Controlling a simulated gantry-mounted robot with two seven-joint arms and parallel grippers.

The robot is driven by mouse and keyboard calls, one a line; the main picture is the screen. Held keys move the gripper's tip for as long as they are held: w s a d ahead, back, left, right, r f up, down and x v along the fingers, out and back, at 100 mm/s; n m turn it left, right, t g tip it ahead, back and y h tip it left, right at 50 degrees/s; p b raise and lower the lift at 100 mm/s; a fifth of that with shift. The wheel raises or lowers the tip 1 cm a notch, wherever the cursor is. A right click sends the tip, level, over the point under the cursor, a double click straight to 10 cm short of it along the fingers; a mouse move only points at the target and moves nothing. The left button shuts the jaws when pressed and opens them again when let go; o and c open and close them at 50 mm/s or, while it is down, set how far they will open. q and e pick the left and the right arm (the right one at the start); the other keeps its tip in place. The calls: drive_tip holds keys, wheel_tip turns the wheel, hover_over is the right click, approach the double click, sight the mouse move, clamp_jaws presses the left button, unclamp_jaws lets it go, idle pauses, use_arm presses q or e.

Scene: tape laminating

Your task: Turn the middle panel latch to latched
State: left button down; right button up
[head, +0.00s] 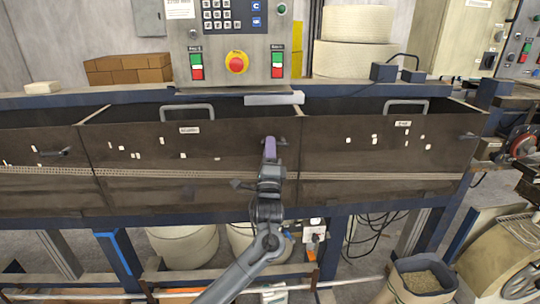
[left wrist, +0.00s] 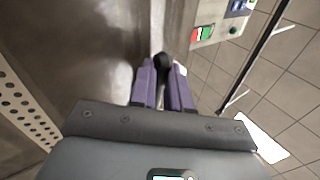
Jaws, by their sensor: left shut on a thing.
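The middle panel (head: 190,140) is a dark brown metal panel with a handle on top and a small label. Its dark latch (head: 283,141) is near the panel's right end, mostly hidden behind my left gripper (head: 270,143). In the left wrist view, the latch's black end (left wrist: 162,62) sits between the two purple fingertips of the left gripper (left wrist: 163,75). These fingers are shut on it. I cannot tell which way the latch is turned. My right gripper is in neither view.
The left panel's latch (head: 55,152) and the right panel's latch (head: 468,136) are clear of my arm. A control box (head: 235,40) with a red stop button stands above the middle panel. A bin of pellets (head: 420,282) stands at lower right.

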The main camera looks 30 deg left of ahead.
use_arm(q)
drive_tip(key=shift+f+n+g+y+b, duration=0.3)
drive_tip(key=shift+n+y+b, duration=0.1)
drive_tip(key=shift+n+y, duration=0.4)
drive_tip(key=shift+f+n+g+y+b, duration=0.15)
drive_tip(key=shift+n+g+y+b, duration=0.2)
drive_tip(key=shift+n+y, duration=0.45)
drive_tip(key=shift+n, duration=0.3)
drive_tip(key=c, duration=1.4)
unclamp_jaws()
drive_tip(key=shift+d, duration=0.1)
drive_tip(key=v, duration=1)
drive_tip(key=shift+s+f, duration=0.15)
drive_tip(key=shift+s, duration=0.15)
